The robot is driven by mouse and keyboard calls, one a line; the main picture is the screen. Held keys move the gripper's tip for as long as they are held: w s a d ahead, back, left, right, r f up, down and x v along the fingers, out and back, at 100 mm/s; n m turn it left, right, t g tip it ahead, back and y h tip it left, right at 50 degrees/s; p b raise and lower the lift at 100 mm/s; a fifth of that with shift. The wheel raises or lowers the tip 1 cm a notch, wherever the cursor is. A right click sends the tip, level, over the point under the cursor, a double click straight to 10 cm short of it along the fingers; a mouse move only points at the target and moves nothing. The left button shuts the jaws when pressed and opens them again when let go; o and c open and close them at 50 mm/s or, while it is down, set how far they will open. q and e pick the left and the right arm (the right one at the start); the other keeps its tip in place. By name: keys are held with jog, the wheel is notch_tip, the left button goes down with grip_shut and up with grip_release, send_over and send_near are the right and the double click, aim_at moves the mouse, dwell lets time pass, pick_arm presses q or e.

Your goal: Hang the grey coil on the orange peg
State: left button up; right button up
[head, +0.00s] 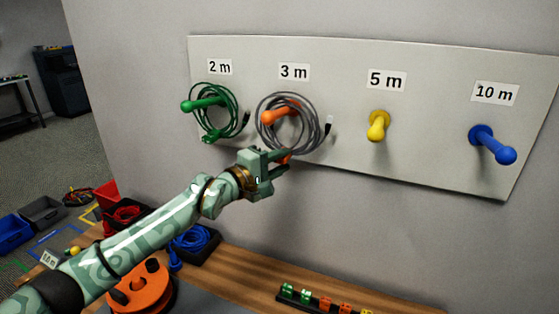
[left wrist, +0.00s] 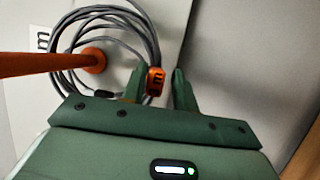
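The grey coil (head: 318,132) is at the wall board with its loops around the orange peg (head: 281,112), under the "3 m" label. In the left wrist view the peg (left wrist: 45,63) passes through the loops of the coil (left wrist: 62,42). An orange tag (left wrist: 155,80) on the coil sits between the fingertips of my left gripper (head: 284,160). The fingers look parted, with a narrow gap between the tag and the right finger in the left wrist view. The gripper is at the coil's lower edge. My right gripper is in neither view.
A green coil (head: 233,99) hangs on the green peg (head: 203,104) to the left. The yellow peg (head: 377,127) and blue peg (head: 493,145) are bare. Below is a wooden table (head: 240,281) with an orange reel (head: 140,290) and blue cable (head: 194,238) in a black tray.

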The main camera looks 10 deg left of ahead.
pick_arm(q)
jog(key=shift+o, duration=0.7)
jog(key=shift+a+r, duration=0.1)
